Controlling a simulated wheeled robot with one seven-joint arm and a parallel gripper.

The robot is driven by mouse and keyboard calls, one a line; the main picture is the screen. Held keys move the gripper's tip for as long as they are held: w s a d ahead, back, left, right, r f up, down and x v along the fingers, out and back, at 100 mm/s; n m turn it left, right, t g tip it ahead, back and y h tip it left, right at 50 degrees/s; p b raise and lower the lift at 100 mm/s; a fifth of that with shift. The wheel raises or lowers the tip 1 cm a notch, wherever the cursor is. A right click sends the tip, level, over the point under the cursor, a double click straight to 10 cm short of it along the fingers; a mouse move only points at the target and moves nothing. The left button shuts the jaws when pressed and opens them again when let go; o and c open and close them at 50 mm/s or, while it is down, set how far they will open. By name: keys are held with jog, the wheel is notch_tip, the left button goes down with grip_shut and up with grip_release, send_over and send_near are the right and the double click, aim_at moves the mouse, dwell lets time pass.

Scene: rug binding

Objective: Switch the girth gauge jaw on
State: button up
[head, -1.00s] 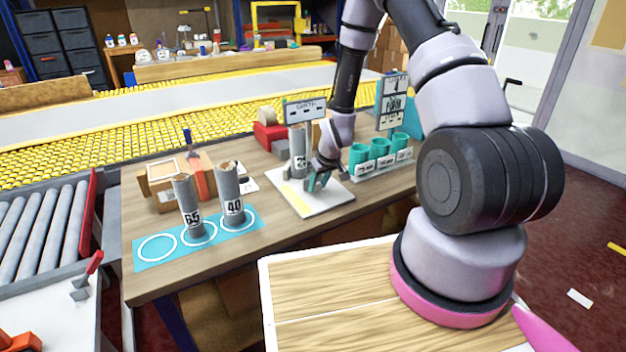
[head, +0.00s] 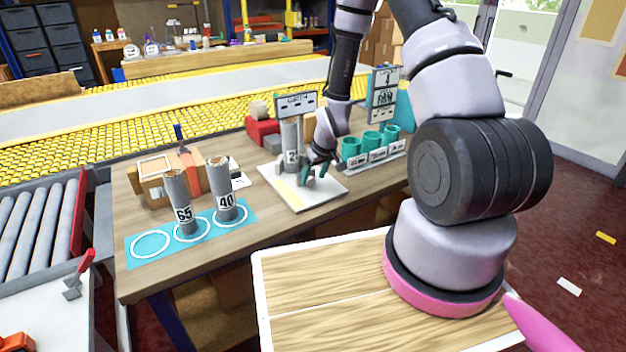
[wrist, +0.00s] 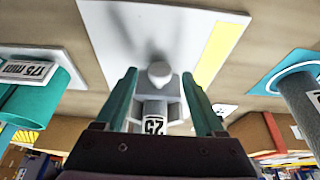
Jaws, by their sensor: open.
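The girth gauge has a white base plate (head: 313,194) with a yellow strip, under a sign reading GIRTH (head: 295,105). A grey roll labelled 25 (head: 290,153) stands upright on it. My gripper (head: 312,174) is low over the plate, just right of the roll. In the wrist view, the teal fingers of my gripper (wrist: 162,95) are apart, with a pale rounded knob (wrist: 160,73) on a grey block and the 25 label (wrist: 154,125) between them in the picture. I see no clear contact. I cannot tell how the jaw is set.
Rolls labelled 65 (head: 181,203) and 40 (head: 222,190) stand on a blue mat (head: 145,258) with white rings at left. Several teal cups (head: 371,141) with labels stand right of the gauge. A wooden fixture (head: 152,186) is behind the rolls. The bench front is clear.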

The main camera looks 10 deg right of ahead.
jog(key=v, duration=0.8)
jog(key=shift+s+r, duration=0.2)
jog(key=shift+r, duration=0.15)
jog(key=s+d+r+m+t, duration=0.1)
jog(key=s+r+m, duration=0.1)
jog(key=r, duration=0.9)
jog(key=s+d+r+m, duration=0.1)
jog(key=s+d+r, duration=0.1)
jog(key=r, duration=0.8)
jog(key=s+r+m+t, duration=0.1)
jog(key=s+r+m, duration=0.3)
jog(key=s+r, duration=1.2)
jog(key=shift+s+m+t+y, duration=0.4)
jog(key=shift+s, duration=0.3)
